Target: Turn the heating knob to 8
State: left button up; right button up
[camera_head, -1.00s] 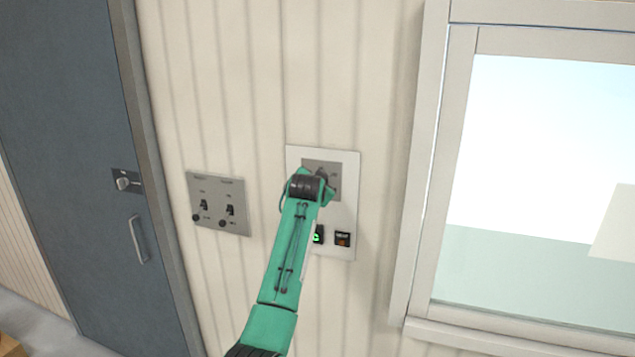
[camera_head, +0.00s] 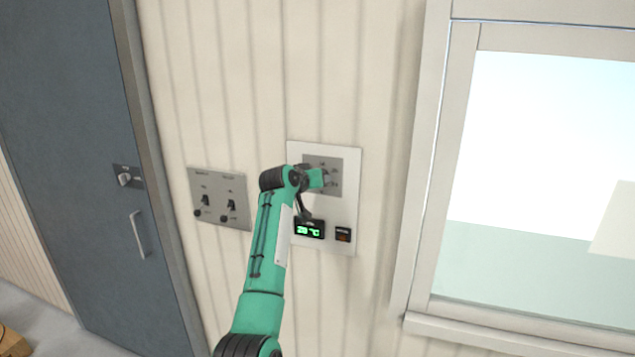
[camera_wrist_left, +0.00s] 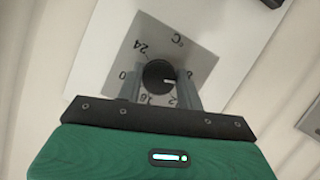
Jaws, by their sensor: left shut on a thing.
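The heating knob (camera_wrist_left: 156,71) is a dark round knob with a white pointer line, on a grey dial plate (camera_wrist_left: 205,62) in the left wrist view. The pointer faces right, towards the figure read as 8, which a finger partly covers. The figures 24, 16 and 12 also show around it. My left gripper (camera_wrist_left: 161,82) is shut on the knob, one finger on each side. In the head view my left gripper (camera_head: 324,178) is against the dial plate (camera_head: 334,163) and hides the knob. My right gripper is not in view.
Below the dial, the white panel (camera_head: 350,205) has a green display (camera_head: 309,229) reading 20 °C and a small dark switch (camera_head: 343,234). A grey switch plate (camera_head: 232,186) is to the left. A blue-grey door (camera_head: 70,150) and a window (camera_head: 540,150) flank the wall.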

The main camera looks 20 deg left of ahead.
pick_arm(q)
jog(key=shift+f+n+h, duration=0.3)
jog(key=shift+n, duration=0.4)
jog(key=o, duration=1)
jog(key=shift+r, duration=0.15)
jog(key=shift+s+b, duration=0.1)
jog(key=shift+b, duration=0.2)
